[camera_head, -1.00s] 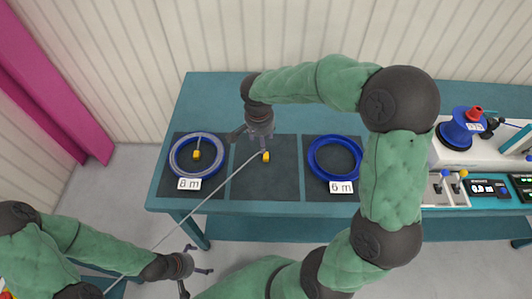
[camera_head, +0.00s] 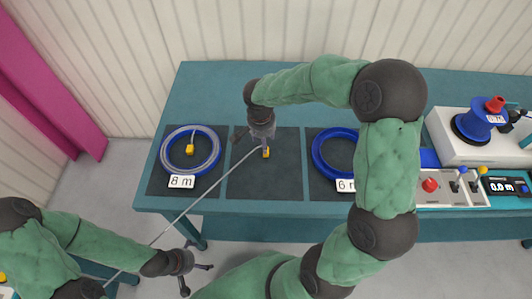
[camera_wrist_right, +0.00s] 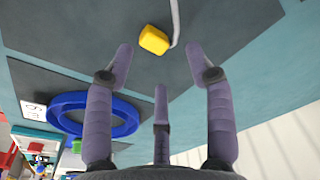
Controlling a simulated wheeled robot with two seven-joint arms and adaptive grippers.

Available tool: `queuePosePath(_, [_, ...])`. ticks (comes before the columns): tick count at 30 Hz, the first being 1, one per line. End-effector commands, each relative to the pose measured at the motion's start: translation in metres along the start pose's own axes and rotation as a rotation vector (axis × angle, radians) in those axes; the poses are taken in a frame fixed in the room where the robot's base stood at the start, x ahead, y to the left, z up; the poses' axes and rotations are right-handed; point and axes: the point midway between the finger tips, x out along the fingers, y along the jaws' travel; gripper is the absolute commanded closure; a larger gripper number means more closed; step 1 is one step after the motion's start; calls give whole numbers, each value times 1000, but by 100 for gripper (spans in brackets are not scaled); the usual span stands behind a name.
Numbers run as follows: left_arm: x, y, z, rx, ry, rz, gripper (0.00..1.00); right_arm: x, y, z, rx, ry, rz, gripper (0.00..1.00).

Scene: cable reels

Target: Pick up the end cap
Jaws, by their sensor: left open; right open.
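A small yellow end cap (camera_head: 266,152) sits at the tip of a grey cable on the middle dark mat (camera_head: 265,185). It also shows in the right wrist view (camera_wrist_right: 154,40), joined to the cable. My right gripper (camera_head: 258,140) hangs over this mat, close to the cap. In the wrist view its fingers (camera_wrist_right: 163,58) are spread and empty, with the cap beyond and between the tips. My left gripper (camera_head: 196,278) is open and empty, low in front of the bench. Another yellow cap (camera_head: 190,149) lies inside the left blue ring.
A blue cable ring (camera_head: 164,157) marked 8 m lies left, another (camera_head: 319,158) marked 6 m lies right, partly behind my right arm. The grey cable (camera_head: 195,202) slants down-left past the bench edge. A white machine (camera_head: 455,150) with a blue reel (camera_head: 478,122) stands right.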

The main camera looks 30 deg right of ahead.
Motion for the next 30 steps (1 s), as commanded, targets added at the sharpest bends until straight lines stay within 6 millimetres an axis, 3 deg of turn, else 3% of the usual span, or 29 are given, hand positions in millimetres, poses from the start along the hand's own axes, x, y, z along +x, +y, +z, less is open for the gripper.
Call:
queuePosePath(5, [5,-2,0,0,0,0,0,11,1,0,0,0,0,45])
queuePosePath(15, [24,-9,-1,0,0,0,0,54,6,2,1,0,-1,45])
queuePosePath(22, [23,-8,-1,0,0,0,0,54,6,2,1,1,-2,45])
queuePosePath(23, [23,-8,-1,0,0,0,0,54,6,2,1,1,-2,48])
queuePosePath(28, [23,-8,-1,0,0,0,0,54,6,2,1,1,-2,96])
queuePosePath(30, [23,-8,-1,0,0,0,0,54,6,2,1,1,-2,99])
